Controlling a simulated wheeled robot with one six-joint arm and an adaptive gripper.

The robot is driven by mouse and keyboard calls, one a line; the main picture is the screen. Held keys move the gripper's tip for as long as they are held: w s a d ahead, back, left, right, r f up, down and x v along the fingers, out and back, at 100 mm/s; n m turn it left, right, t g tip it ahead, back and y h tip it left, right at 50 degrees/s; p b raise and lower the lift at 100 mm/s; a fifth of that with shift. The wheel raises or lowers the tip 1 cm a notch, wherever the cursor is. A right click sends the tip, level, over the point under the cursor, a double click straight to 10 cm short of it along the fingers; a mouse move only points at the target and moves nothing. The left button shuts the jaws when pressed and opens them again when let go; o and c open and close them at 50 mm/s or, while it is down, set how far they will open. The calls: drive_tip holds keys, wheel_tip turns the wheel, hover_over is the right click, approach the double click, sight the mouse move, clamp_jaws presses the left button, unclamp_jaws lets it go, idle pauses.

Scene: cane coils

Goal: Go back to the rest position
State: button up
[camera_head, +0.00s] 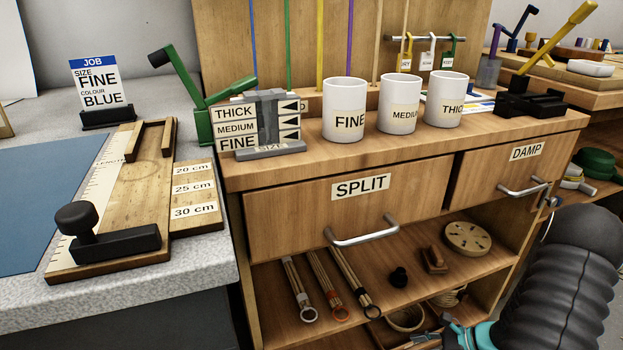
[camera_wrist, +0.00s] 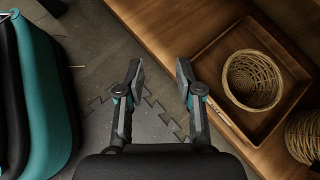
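My gripper (camera_wrist: 158,82) is open in the wrist view, its two dark fingers apart with nothing between them. It hangs over the dark floor, beside the wooden edge of a low shelf. In the head view my arm is at the lower right, with a teal part in front of the cabinet's lower shelf; the fingertips are hard to make out there.
The wrist view shows a woven basket (camera_wrist: 252,80) in a brown tray (camera_wrist: 222,117) to the right. In the head view, the drawers labelled SPLIT (camera_head: 300,208) and DAMP (camera_head: 487,172) are shut. White mugs (camera_head: 344,98) stand above. The floor (camera_wrist: 95,60) is clear below my gripper.

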drive_tip(key=s+a+r+n+h+p, duration=0.1)
drive_tip(key=s+a+r+n+h, duration=0.2)
drive_tip(key=r+n, duration=0.4)
drive_tip(key=s+a+r+n+t+h+p, duration=0.1)
drive_tip(key=s+a+r+n, duration=0.4)
drive_tip(key=r, duration=1.6)
drive_tip(key=s+a+r+n+h+p, duration=0.3)
drive_tip(key=s+r+n, duration=0.6)
drive_tip(key=r, duration=0.5)
drive_tip(key=a+h, duration=0.1)
drive_tip(key=h, duration=0.1)
drive_tip(key=shift+s+a+r+t+h, duration=0.2)
drive_tip(key=shift+s+r+t+h, duration=0.1)
drive_tip(key=shift+r+h, duration=0.1)
